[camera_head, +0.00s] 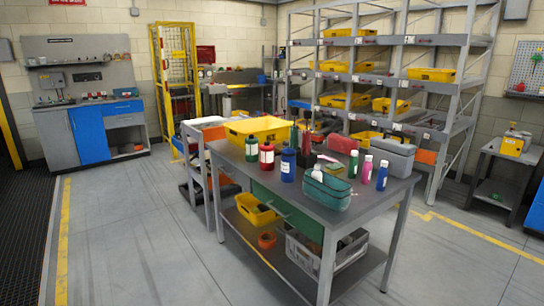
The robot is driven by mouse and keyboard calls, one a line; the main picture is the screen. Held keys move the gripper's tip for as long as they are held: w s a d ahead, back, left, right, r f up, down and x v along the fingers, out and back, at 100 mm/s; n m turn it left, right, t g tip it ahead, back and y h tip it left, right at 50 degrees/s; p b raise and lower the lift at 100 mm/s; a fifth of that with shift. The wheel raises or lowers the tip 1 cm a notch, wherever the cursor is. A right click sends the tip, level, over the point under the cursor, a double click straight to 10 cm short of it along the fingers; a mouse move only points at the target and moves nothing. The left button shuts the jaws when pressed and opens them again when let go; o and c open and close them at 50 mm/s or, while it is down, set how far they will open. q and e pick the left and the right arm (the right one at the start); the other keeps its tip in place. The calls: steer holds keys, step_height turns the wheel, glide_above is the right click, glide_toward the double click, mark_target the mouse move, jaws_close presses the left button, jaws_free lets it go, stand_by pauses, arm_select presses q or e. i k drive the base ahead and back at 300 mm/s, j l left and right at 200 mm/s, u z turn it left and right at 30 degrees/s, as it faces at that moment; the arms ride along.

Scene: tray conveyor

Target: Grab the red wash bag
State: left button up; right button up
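The red wash bag (343,144) lies on the grey worktable (349,217), towards its far side. It is a small rounded dark red pouch. A teal bag (325,190) lies nearer on the same table, and a grey bag (393,156) lies to the right of the red one. Neither of my grippers shows in the head view.
Several bottles stand on the table, including a red one (266,159), a blue one (288,164) and a pink one (367,169). A yellow tray (258,131) sits at its far left end. Shelving (390,40) stands behind. The floor on the left is clear.

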mark_target(343, 145)
steer(key=i+l+z, duration=0.75)
steer(key=l+z, duration=0.15)
steer(key=i+l+z, duration=0.25)
steer(key=i+z, duration=0.65)
steer(key=i, duration=1.35)
steer(key=i+l, duration=0.1)
steer(key=i, duration=0.55)
steer(key=i+u, duration=0.1)
steer(key=i, duration=0.6)
steer(key=i+u, duration=0.3)
steer(key=i, duration=0.25)
steer(key=i+l+u, duration=0.15)
steer(key=i+u, duration=0.2)
steer(key=i, duration=0.25)
steer(key=i+u, duration=0.25)
steer(key=u, duration=0.15)
steer(key=i+u, duration=0.35)
steer(key=i+l+u, duration=0.1)
steer(key=u, duration=0.3)
steer(key=i, duration=0.05)
